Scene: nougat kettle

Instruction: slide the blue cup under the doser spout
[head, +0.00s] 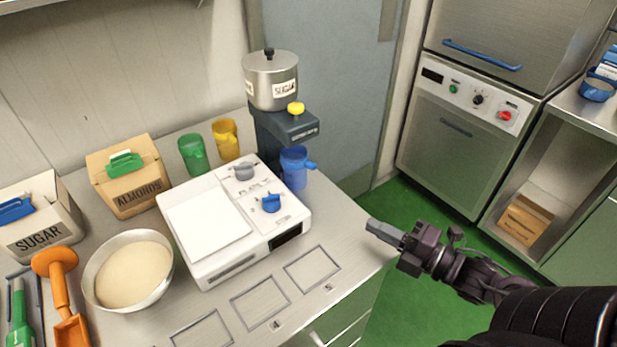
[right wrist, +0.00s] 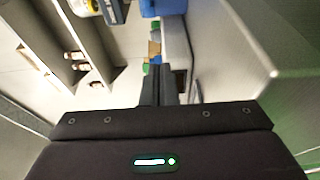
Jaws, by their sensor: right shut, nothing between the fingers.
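The blue cup (head: 294,170) stands upright on the counter, just below the front of the doser head in the head view, its handle pointing right. The doser (head: 287,127) has a dark body, a yellow knob (head: 296,108) and a steel hopper labelled SUGAR (head: 272,82). Its spout is hidden, so I cannot tell whether the cup is centred under it. My right gripper (head: 384,233) is shut and empty, off the counter's right edge and apart from the cup. Its closed fingers (right wrist: 161,84) also show in the right wrist view. My left gripper is not in view.
A white scale (head: 216,262) stands left of the cup. Green (head: 192,155) and yellow (head: 227,139) cups stand behind it. A bowl (head: 98,292), an almonds box (head: 133,192) and a sugar box (head: 52,235) are at left. Open floor (head: 404,206) lies right of the counter.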

